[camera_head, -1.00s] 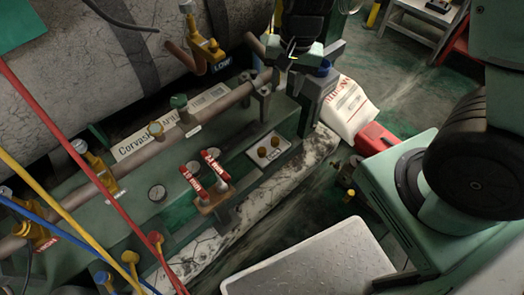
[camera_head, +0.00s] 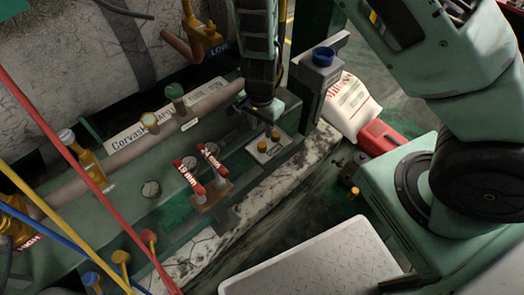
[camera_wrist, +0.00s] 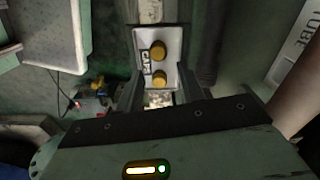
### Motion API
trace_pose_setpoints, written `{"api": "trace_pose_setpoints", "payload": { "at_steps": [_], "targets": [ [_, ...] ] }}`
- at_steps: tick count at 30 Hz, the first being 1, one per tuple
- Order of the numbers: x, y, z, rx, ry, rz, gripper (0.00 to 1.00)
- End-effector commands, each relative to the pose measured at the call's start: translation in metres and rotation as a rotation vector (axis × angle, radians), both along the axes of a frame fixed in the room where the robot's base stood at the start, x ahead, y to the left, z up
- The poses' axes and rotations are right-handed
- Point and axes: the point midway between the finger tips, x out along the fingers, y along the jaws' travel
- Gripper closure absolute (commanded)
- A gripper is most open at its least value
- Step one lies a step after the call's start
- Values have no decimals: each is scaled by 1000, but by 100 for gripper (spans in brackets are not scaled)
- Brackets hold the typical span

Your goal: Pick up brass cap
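Two small brass caps sit on a pale plate labelled CAPS (camera_head: 256,155). One brass cap (camera_head: 263,147) is nearer the front and the other brass cap (camera_head: 275,135) is behind it. In the wrist view they show as a farther cap (camera_wrist: 158,50) and a nearer cap (camera_wrist: 159,79), with the plate (camera_wrist: 174,38) beneath. My gripper (camera_head: 264,108) hangs pointing down, just behind and above the caps, apart from them. In the wrist view its fingers (camera_wrist: 160,92) are spread with nothing held between them.
Two red-handled tools (camera_head: 201,173) stand in a holder left of the caps. A grey tray (camera_head: 310,262) lies at the front.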

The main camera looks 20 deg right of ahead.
Motion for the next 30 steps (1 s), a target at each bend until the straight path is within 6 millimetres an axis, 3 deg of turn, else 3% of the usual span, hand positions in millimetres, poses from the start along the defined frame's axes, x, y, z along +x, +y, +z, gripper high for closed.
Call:
{"api": "trace_pose_setpoints", "payload": {
  "at_steps": [1,3,11,19,30],
  "targets": [
    [0,0,-15,0,1,-1,62],
    [0,-1,-24,0,1,-1,62],
    [-1,0,-40,1,0,0,62],
    [-3,-3,-77,0,1,-1,62],
    [-2,-2,-83,1,0,1,62]
  ]
}}
